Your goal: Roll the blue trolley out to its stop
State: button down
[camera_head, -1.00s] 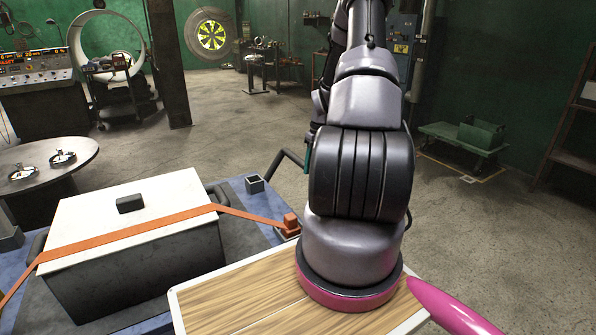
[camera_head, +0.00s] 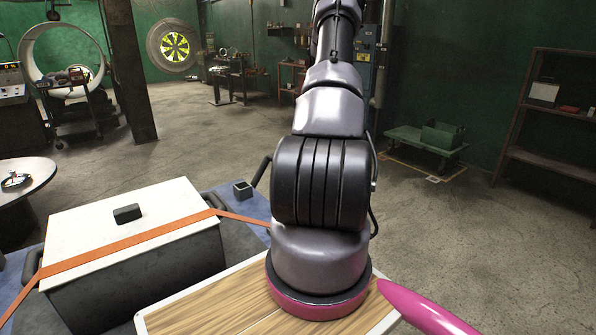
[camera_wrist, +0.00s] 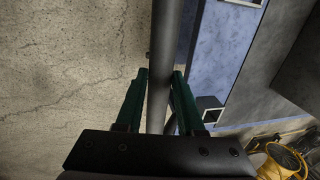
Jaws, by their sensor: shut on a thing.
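The blue trolley (camera_head: 258,203) is at the lower left of the head view, with a blue deck. It carries a dark box (camera_head: 150,268) with a white lid (camera_head: 90,222), held by an orange strap (camera_head: 125,243). Its dark bent handle (camera_head: 262,170) rises at the deck's right end, partly hidden by my arm. In the wrist view, my gripper (camera_wrist: 160,75) is shut on the dark handle bar (camera_wrist: 165,30), with green fingers on both sides of it. The blue deck (camera_wrist: 222,45) shows to the right of the bar. My gripper is hidden in the head view.
Open concrete floor (camera_head: 215,130) lies beyond the trolley. A green cart (camera_head: 408,139) with a green bin (camera_head: 441,134) stands by the back wall at right. A shelf (camera_head: 550,165) is far right, a dark post (camera_head: 130,70) and round table (camera_head: 25,175) left.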

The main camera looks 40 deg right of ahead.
jog(key=shift+d, duration=0.35)
jog(key=c, duration=0.5)
grip_release()
jog(key=shift+r, duration=0.15)
jog(key=v, duration=1)
jog(key=shift+r, duration=0.25)
